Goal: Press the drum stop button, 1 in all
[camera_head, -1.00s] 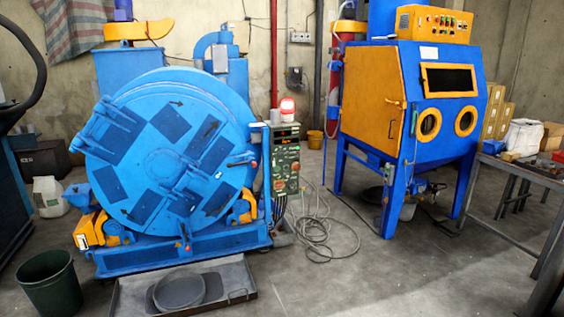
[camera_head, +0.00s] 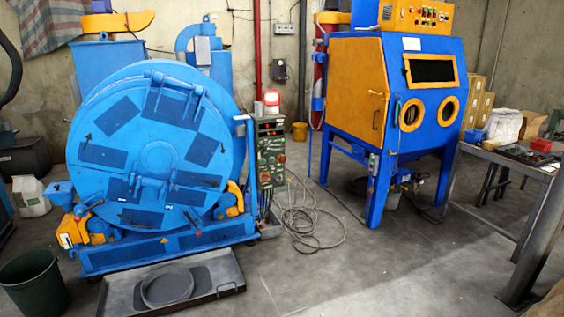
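The drum blaster's big round blue drum (camera_head: 157,158) stands at left centre, with dark rectangular patches and small arrows on its face. A green control panel (camera_head: 271,152) stands upright at its right side, with several small buttons in rows. The buttons are too small to tell which is the stop button. A red and white lamp (camera_head: 271,101) sits on top of the panel. Neither of my grippers shows in the view.
A blue and orange blasting cabinet (camera_head: 400,110) stands to the right. Loose cables (camera_head: 305,222) lie on the floor by the panel. A tray (camera_head: 215,281) lies before the drum, with a dark bucket (camera_head: 35,284) at left. A metal table (camera_head: 505,160) is at far right. Floor between is open.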

